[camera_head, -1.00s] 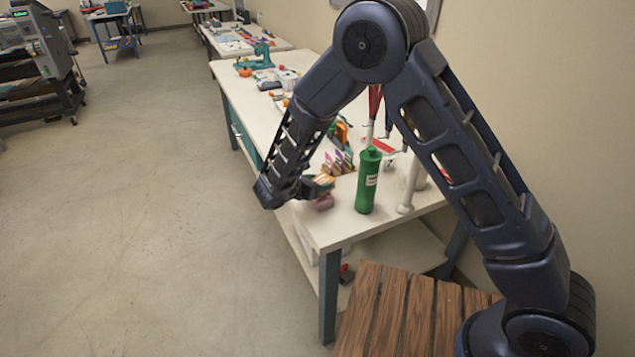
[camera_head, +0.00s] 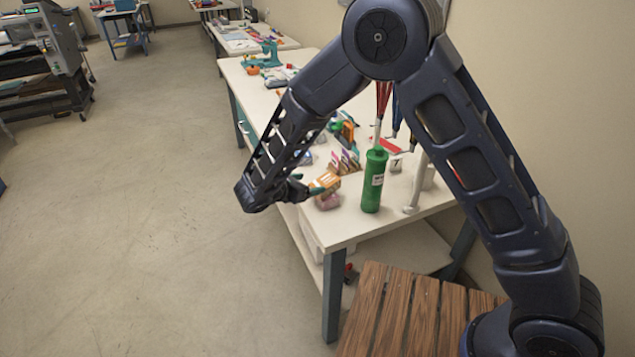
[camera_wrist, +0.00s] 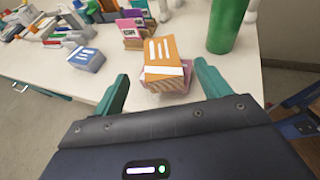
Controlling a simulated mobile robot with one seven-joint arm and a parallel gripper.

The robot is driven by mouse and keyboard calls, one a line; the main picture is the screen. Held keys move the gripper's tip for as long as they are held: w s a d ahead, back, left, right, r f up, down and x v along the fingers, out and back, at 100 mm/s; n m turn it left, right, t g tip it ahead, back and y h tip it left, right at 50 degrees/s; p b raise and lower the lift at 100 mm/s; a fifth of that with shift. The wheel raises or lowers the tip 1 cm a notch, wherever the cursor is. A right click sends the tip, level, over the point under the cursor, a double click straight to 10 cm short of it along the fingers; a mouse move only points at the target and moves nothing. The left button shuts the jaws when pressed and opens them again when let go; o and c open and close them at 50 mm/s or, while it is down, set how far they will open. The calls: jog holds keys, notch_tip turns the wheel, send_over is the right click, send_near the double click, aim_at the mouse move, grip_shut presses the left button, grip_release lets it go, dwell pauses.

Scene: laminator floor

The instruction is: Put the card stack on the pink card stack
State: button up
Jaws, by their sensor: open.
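An orange card stack (camera_head: 326,181) with white stripes rests on top of the pink card stack (camera_head: 327,201) near the front left edge of the white table. In the wrist view the orange stack (camera_wrist: 162,52) covers most of the pink stack (camera_wrist: 168,86), whose front edge shows below it. The orange stack looks slightly turned on it; exact alignment is hard to tell. My gripper (camera_wrist: 160,88) is open, its two green fingers spread to either side and on the near side of the stacks, with nothing held. In the head view my gripper (camera_head: 300,187) is just left of them.
A green bottle (camera_head: 374,180) stands close to the right of the stacks. A holder with upright cards (camera_wrist: 132,28) is behind them. A blue-grey card stack (camera_wrist: 86,58) lies to the left in the wrist view. The white table (camera_head: 345,232) is bare in front; open floor lies left.

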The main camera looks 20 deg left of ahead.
jog(key=shift+v, duration=1.95)
jog(key=shift+w+r, duration=0.1)
jog(key=shift+w, duration=0.05)
